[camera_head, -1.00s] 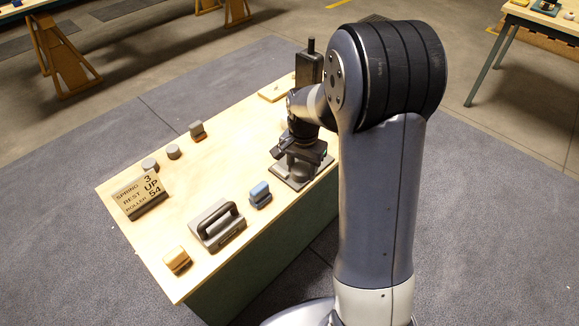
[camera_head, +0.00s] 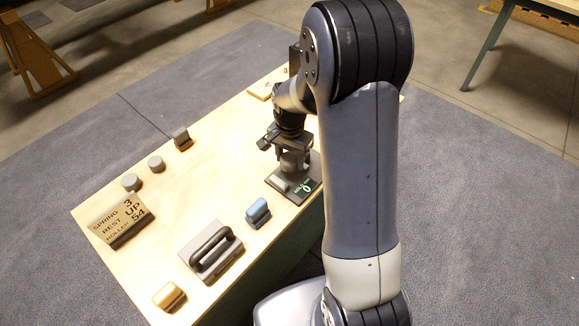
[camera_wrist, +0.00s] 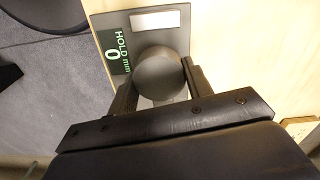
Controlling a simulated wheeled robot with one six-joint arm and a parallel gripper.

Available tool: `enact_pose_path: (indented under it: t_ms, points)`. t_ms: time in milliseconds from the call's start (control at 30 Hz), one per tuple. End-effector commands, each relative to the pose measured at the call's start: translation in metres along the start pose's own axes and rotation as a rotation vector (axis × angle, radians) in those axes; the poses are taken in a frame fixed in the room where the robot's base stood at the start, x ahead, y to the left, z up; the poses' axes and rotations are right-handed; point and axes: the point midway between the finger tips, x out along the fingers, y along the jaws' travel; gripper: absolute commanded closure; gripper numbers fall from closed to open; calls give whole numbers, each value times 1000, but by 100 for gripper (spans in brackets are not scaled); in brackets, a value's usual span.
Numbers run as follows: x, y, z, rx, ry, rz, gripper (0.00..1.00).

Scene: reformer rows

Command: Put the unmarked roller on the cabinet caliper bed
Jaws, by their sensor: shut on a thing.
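The roller is a plain grey cylinder (camera_wrist: 162,74) with no mark on the face I see. In the wrist view my gripper (camera_wrist: 160,88) is shut on it, one finger on each side. The caliper bed is a grey plate (camera_wrist: 176,42) with a pale strip and a dark display reading "0 mm HOLD", right behind the roller in this view. In the head view my gripper (camera_head: 292,148) holds the roller (camera_head: 293,161) over the far part of the caliper bed (camera_head: 276,184). I cannot tell whether the roller touches the plate.
Two grey cylinders (camera_head: 131,182) (camera_head: 156,164) and a dark block with an orange base (camera_head: 181,138) stand on the left of the tabletop. A handled grey block (camera_head: 212,254), a blue block (camera_head: 257,212) and a tan block (camera_head: 169,296) stand nearer.

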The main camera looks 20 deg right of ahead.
Motion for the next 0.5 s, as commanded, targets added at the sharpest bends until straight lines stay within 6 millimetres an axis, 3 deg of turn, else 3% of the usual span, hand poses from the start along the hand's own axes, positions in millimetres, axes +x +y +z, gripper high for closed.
enact_pose_path:
  t_ms: [300,500]
  points:
    - [38,0,0,0,-1,1,75]
    - [38,0,0,0,1,-1,75]
